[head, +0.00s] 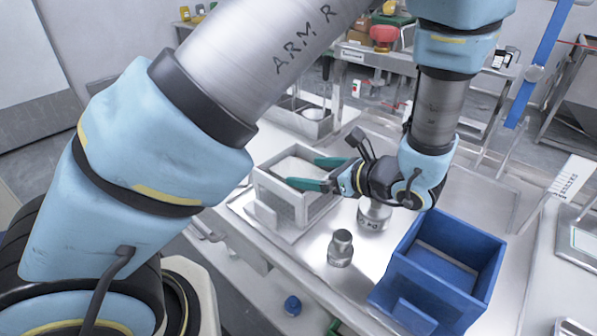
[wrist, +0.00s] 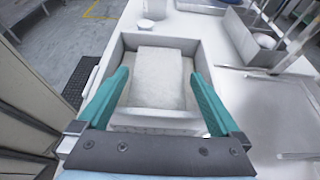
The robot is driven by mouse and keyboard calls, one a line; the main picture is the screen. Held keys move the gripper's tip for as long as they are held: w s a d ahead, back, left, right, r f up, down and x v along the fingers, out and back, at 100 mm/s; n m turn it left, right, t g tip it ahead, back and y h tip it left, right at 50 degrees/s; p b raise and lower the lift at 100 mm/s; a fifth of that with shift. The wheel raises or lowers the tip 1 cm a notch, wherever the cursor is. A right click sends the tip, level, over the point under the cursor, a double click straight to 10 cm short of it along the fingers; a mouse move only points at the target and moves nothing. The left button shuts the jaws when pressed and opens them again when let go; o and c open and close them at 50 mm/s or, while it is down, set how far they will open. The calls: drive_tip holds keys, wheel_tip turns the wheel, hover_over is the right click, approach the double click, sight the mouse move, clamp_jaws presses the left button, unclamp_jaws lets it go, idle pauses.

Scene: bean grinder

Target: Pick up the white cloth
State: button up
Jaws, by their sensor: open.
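The white cloth (wrist: 158,78) is a pale, flat rectangle lying inside a light grey open box (wrist: 203,46). In the head view the cloth (head: 297,168) shows in the box (head: 318,208), partly behind my fingers. My gripper (head: 309,173) has two green fingers, spread apart and empty, over the box. In the wrist view my gripper (wrist: 161,98) has one finger at each side of the box, with the cloth between and beyond them. I cannot tell how far the fingertips are above the cloth.
A blue bin (head: 447,262) stands to the right on the metal table. A small metal canister (head: 341,248) and a grinder-like metal part (head: 374,214) stand between it and the grey box. A metal tray (head: 300,117) sits behind the box. A blue cap (head: 292,305) lies lower down.

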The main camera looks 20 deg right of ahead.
sight(294, 170)
drive_tip(key=shift+p+x, duration=0.45)
drive_tip(key=shift+x, duration=1.4)
drive_tip(key=c, duration=1)
